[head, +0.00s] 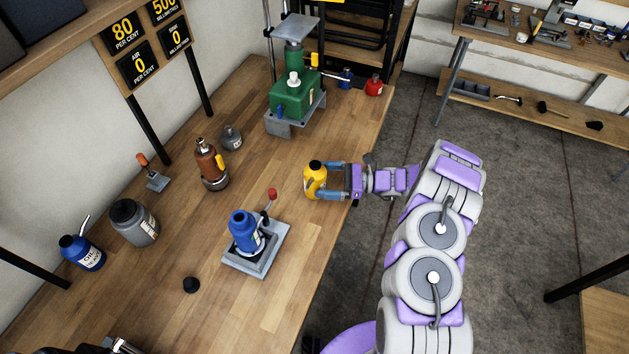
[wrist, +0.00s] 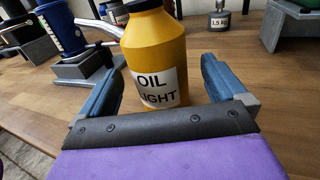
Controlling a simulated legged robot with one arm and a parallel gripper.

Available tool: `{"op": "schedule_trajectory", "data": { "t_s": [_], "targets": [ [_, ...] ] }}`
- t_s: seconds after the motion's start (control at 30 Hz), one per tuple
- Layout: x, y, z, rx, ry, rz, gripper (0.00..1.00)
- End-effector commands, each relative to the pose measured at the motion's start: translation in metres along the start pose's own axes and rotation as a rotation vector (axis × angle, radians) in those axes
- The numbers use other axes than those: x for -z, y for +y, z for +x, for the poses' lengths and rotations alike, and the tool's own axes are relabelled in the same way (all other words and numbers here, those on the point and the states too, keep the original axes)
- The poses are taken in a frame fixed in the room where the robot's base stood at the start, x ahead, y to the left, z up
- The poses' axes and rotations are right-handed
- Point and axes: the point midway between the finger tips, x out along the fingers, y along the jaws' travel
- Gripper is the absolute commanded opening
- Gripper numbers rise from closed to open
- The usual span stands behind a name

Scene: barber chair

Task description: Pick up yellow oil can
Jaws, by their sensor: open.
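The yellow oil can (head: 314,181) stands upright near the right edge of the wooden workbench in the head view. It has a black cap and a white label reading OIL. In the wrist view the can (wrist: 160,52) is between the two blue fingers of my gripper (wrist: 160,88). The fingers are open, with a visible gap on each side of the can. In the head view my gripper (head: 325,180) reaches in from the right at the can.
A green press (head: 294,98) stands farther back. A brown bottle (head: 208,160) and a grey jar (head: 134,222) stand to the left. Bare wood (head: 262,165) surrounds the can.

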Motion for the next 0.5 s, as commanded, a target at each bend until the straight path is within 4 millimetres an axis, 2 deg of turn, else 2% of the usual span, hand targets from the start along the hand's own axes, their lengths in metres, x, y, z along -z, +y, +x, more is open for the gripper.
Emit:
{"op": "schedule_trajectory", "data": {
  "t_s": [0.17,0.4,0.5],
  "targets": [
    [-0.002,0.001,0.014,-0.002,-0.001,0.001,0.98],
    [-0.004,0.001,0.047,-0.003,-0.002,0.002,0.98],
    [-0.005,0.001,0.052,-0.002,-0.001,0.001,0.98]
  ]
}}
